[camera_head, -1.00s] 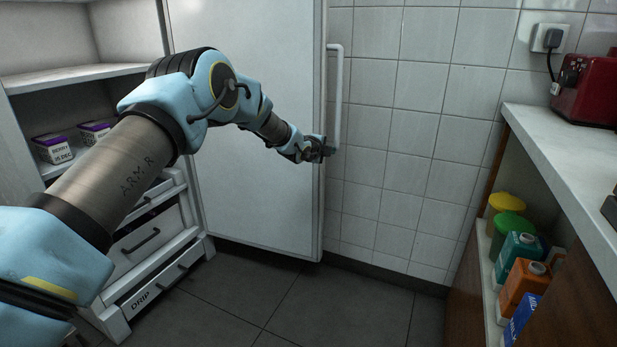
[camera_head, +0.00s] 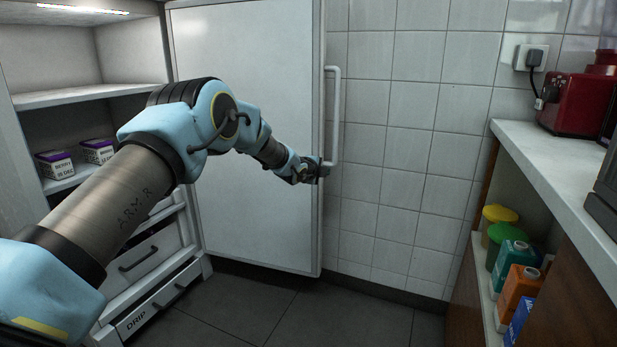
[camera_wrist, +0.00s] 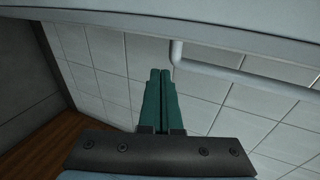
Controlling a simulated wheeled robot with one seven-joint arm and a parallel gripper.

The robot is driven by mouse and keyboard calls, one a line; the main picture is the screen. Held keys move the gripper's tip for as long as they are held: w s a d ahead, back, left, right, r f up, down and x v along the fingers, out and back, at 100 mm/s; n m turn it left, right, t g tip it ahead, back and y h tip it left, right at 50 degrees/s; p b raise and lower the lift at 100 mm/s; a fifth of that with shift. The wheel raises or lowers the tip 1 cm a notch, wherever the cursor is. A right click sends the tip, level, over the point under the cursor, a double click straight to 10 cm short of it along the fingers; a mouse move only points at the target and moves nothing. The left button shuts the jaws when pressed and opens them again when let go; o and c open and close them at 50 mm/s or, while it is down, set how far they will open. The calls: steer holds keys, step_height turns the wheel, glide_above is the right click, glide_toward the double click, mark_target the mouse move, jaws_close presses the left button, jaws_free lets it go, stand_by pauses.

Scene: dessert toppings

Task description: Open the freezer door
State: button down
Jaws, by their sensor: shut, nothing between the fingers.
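The freezer door (camera_head: 245,70) stands wide open, swung out to the right of the cabinet, with its inner face toward the head camera. Its long white bar handle (camera_head: 337,115) is on the door's outer side, at the free edge. The handle also shows in the wrist view (camera_wrist: 230,72). My gripper (camera_head: 322,170) is at the door's free edge, near the lower end of the handle. In the wrist view its two green fingers (camera_wrist: 160,85) are together and empty, just left of the handle's bent end. I cannot tell whether they touch the door.
The open freezer interior holds tubs (camera_head: 56,165) on a shelf, with drawers (camera_head: 150,255) below. At right, a counter (camera_head: 560,175) carries a red appliance (camera_head: 572,103), with several bottles (camera_head: 512,262) beneath. Tiled wall stands behind the door. The dark floor in front is clear.

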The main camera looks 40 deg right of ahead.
steer(key=v, duration=1)
